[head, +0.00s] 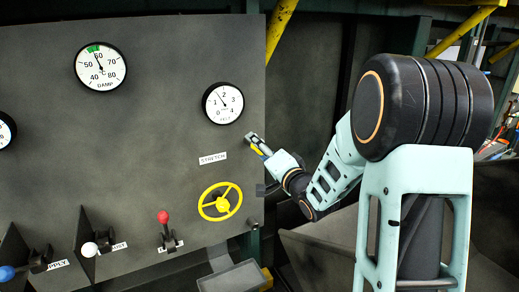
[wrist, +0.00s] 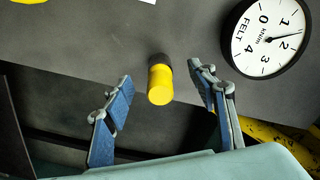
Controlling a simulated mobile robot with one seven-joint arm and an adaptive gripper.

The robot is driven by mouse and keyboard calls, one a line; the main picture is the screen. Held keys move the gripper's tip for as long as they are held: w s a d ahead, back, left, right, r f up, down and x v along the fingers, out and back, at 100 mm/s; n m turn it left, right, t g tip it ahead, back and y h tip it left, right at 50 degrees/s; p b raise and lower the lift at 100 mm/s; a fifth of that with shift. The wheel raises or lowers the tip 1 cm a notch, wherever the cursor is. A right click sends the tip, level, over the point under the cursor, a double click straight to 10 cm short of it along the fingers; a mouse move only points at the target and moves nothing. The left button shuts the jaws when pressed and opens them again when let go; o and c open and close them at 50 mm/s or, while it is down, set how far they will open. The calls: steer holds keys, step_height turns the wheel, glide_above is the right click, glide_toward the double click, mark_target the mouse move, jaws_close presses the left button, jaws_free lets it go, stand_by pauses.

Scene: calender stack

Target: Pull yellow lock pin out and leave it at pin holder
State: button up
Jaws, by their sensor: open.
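The yellow lock pin (wrist: 160,83) shows in the wrist view as a yellow cylinder sticking out of a dark collar on the grey panel. My gripper (wrist: 166,84) is open, with one blue-padded finger on each side of the pin and a clear gap on both sides. I cannot pick out the pin holder for certain in either view.
The FELT gauge (wrist: 266,38) is close to the right finger. A yellow handwheel (head: 220,202) is below the STRETCH label (head: 212,158). Several levers, one with a red knob (head: 163,217), line the panel's lower left. A grey tray (head: 232,276) sits at the bottom.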

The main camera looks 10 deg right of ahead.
stand_by(0.4)
steer(key=v, duration=0.7)
stand_by(0.6)
steer(key=shift+d, duration=0.1)
